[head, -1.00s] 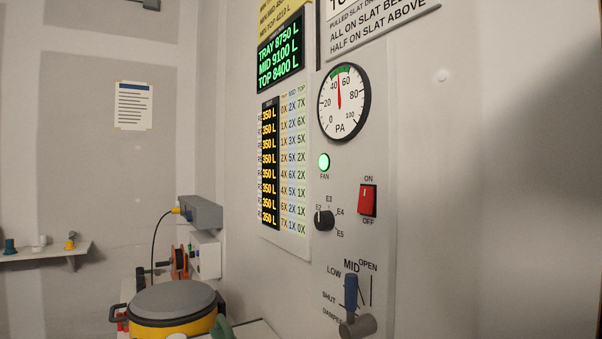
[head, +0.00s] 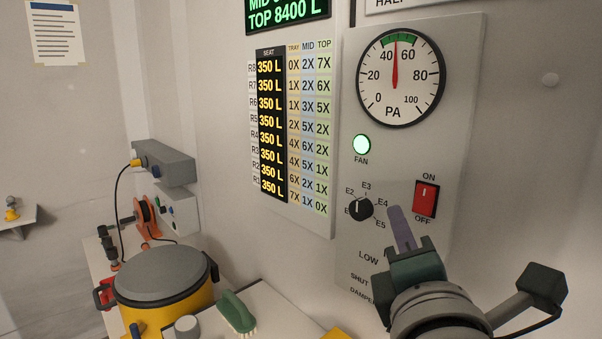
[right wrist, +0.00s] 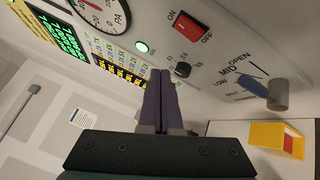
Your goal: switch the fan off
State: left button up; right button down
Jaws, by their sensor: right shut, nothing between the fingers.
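The red fan rocker switch (head: 425,199) is on the grey wall panel (head: 455,110), between the words ON and OFF. It also shows in the right wrist view (right wrist: 187,26). The round fan lamp (head: 362,145) glows green, and the gauge (head: 401,75) needle points near the green band at the top. My right gripper (head: 397,212) is shut and empty, its purple fingers pointing up in front of the panel, left of and a little below the switch. In the right wrist view its fingertips (right wrist: 160,74) appear apart from the switch. My left gripper is out of view.
A black selector knob (head: 360,209) is close left of my fingers. A blue-handled damper lever (right wrist: 252,87) is lower on the panel, hidden by my gripper in the head view. A yellow pot (head: 165,307) and a green brush (head: 237,312) are at lower left.

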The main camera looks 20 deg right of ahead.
aim_at(421, 207)
jog(key=shift+w+a+r+n+t+y, duration=0.3)
jog(key=shift+w+a+r+n+t, duration=0.1)
jog(key=shift+w+a+n, duration=0.15)
jog(key=shift+s, duration=0.1)
jog(key=w+d, duration=0.1)
jog(key=d, duration=0.1)
jog(key=w+d+f, duration=0.1)
jog(key=d, duration=0.1)
jog(key=w+d+b, duration=0.1)
jog(key=d, duration=0.1)
jog(key=shift+d+f, duration=0.2)
jog(key=shift+d, duration=0.2)
jog(key=shift+w+d, duration=0.2)
jog(key=shift+d, duration=0.45)
dwell(0.9)
jog(key=shift+d+b, duration=0.1)
jog(key=shift+b, duration=0.3)
